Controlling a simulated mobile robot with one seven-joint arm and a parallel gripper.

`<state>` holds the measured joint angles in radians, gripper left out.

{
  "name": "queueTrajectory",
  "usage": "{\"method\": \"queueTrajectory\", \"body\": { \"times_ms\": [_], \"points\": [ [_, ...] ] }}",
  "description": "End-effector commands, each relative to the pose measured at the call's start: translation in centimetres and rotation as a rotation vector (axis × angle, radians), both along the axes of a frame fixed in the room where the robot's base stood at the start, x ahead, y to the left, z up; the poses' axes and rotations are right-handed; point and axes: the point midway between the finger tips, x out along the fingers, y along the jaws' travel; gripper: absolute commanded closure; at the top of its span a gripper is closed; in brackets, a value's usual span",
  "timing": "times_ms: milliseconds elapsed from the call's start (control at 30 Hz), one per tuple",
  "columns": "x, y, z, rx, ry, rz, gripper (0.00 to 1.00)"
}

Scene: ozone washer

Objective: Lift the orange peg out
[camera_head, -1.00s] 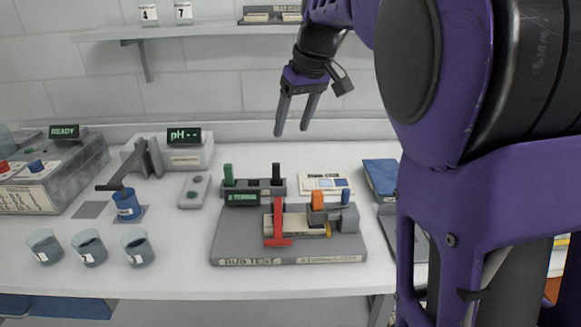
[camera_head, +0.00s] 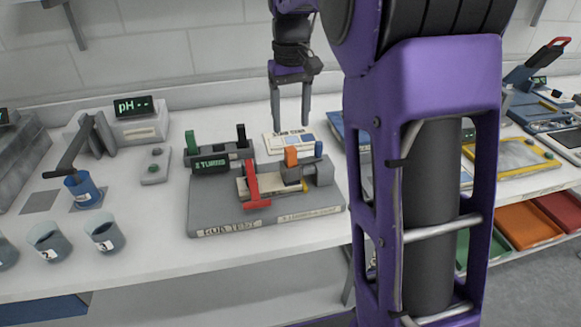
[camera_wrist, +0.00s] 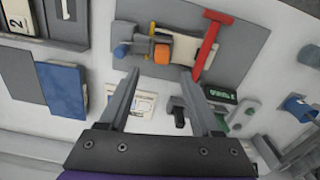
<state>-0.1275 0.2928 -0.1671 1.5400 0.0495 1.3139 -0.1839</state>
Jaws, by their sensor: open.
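In the wrist view the orange peg (camera_wrist: 162,52) shows from above, beyond my fingertips. My gripper (camera_head: 290,122) is open and empty, pointing down behind and above the fixture. In the wrist view my gripper's two fingers (camera_wrist: 158,72) are spread apart, with the peg's top seen between and past their tips. Nothing touches the peg.
A red T-shaped handle (camera_head: 252,185) lies across the grey fixture base (camera_head: 225,213) left of the peg. A card (camera_head: 290,140) lies under my gripper. Cups (camera_head: 105,235) stand at left.

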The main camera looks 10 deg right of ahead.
Motion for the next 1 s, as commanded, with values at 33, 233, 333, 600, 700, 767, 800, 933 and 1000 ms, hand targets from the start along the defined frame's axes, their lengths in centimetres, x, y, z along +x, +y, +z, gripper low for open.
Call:
{"method": "queueTrajectory", "body": {
  "times_ms": [33,233,333,600,700,767,800,933,1000],
  "points": [
    [-0.1,0.0,-1.1,0.000,0.003,0.000,0.35],
    [0.0,0.0,-3.1,0.000,0.000,0.001,0.35],
    [-0.1,0.0,-3.6,0.000,0.001,0.001,0.35],
    [-0.6,0.2,-7.5,0.000,0.002,0.002,0.35],
    [-0.6,0.2,-8.2,0.000,0.000,0.001,0.35],
    [-0.6,0.2,-8.4,0.000,-0.002,0.001,0.35],
    [-0.6,0.2,-8.4,0.000,-0.002,0.001,0.35],
    [-0.6,0.2,-8.4,0.000,-0.002,0.001,0.35],
    [-0.6,0.2,-8.4,0.000,-0.002,0.001,0.42]
  ]
}}
